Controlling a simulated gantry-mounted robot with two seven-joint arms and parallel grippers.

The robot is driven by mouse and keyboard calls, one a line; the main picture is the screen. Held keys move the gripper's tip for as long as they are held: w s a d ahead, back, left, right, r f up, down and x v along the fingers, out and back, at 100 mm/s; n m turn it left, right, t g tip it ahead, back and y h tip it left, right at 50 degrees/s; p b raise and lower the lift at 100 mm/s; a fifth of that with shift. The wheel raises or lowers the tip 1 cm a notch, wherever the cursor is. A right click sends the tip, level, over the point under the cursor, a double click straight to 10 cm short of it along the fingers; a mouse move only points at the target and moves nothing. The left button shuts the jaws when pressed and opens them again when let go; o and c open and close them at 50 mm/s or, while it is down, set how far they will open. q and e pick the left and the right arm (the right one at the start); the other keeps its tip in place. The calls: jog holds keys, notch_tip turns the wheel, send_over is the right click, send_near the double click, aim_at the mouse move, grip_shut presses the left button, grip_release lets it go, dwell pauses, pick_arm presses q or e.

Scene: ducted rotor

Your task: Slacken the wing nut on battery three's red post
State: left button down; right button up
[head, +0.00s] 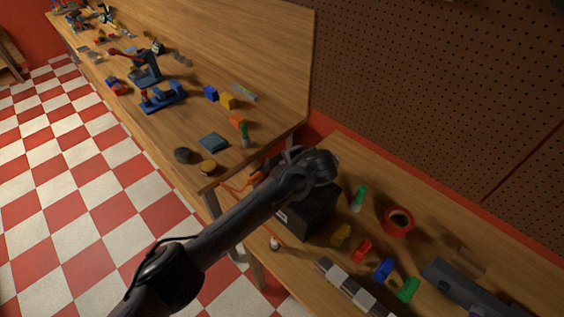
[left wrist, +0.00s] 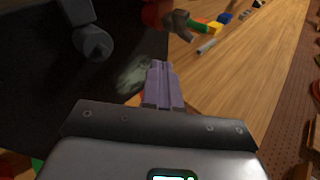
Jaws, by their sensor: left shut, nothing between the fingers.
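A black battery (head: 312,215) stands at the left end of the near bench in the head view, partly covered by my left arm. Its dark top (left wrist: 60,85) fills the left of the left wrist view. A grey post with a rounded metal nut (left wrist: 95,42) stands on it. Farther right, a red post (left wrist: 153,14) with a grey metal piece (left wrist: 180,25), apparently its wing nut, is cut off by the top edge. My left gripper (left wrist: 162,68) is shut and empty, its fingertips below and apart from both. In the head view, my wrist hides the fingers. My right gripper is not in view.
An orange object (head: 243,183) shows beside the battery at the gap between benches. A green-topped item (head: 360,196), a red tape roll (head: 398,222) and several coloured blocks stand right of the battery. The far bench (head: 270,75) carries small parts; a pegboard wall (head: 430,90) stands behind.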

pick_arm(q)
jog(key=shift+s+d+r+b, duration=0.15)
jog(key=shift+d+r+b, duration=0.1)
jog(key=shift+d, duration=0.4)
jog(key=shift+s+d+r+b, duration=0.15)
jog(key=shift+d+b, duration=0.1)
jog(key=shift+d, duration=0.35)
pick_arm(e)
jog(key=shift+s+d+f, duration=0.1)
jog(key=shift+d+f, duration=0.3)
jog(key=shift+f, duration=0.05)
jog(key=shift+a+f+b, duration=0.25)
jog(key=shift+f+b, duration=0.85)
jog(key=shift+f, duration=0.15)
pick_arm(q)
jog(key=d+r, duration=0.5)
jog(key=r, duration=0.1)
jog(key=shift+s+d, duration=0.35)
jog(key=shift+s, duration=0.1)
jog(key=shift+r, duration=0.1)
